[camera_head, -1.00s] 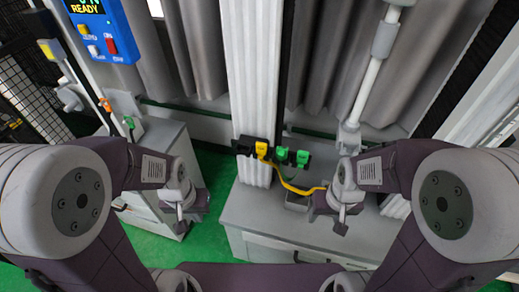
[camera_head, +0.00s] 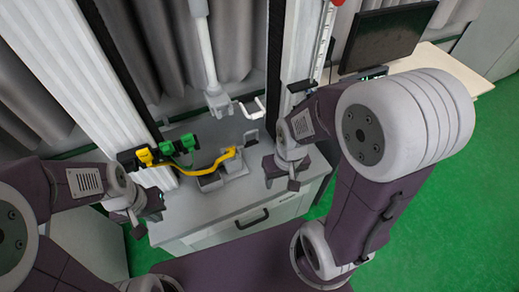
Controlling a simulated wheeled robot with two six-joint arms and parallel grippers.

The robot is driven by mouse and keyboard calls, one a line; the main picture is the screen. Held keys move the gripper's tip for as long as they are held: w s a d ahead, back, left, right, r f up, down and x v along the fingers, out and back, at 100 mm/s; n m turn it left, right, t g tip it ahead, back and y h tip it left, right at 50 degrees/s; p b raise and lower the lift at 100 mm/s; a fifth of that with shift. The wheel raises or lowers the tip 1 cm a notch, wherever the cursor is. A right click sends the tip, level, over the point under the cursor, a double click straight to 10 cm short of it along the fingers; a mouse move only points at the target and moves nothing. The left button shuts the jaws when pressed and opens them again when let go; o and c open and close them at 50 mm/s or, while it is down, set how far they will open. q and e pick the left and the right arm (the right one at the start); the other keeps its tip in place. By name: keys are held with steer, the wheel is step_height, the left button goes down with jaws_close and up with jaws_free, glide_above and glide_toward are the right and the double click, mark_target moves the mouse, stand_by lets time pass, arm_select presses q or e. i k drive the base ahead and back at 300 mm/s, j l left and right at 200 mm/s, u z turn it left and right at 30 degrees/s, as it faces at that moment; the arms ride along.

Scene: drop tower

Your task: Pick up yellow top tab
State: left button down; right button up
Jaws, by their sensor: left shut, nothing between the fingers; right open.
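A yellow tab (camera_head: 145,156) sits on a dark bracket at the base of the white column. A yellow strap (camera_head: 205,168) runs from beside it to the right and ends over a small grey tray (camera_head: 208,181) on the cabinet top. Green tabs (camera_head: 187,142) sit on the same bracket. My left gripper (camera_head: 146,222) is shut and empty, in front of and below the yellow tab, apart from it. My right gripper (camera_head: 282,178) is open and empty, to the right of the strap's end and apart from it.
The grey cabinet (camera_head: 220,212) has a dark handle on its front. A grey rod with a hook (camera_head: 254,108) hangs above its back. A monitor (camera_head: 385,35) stands on a table at the right. The green floor (camera_head: 435,180) is clear there.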

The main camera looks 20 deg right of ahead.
mark_target(145, 155)
steer(key=z, duration=0.3)
steer(key=u, duration=1)
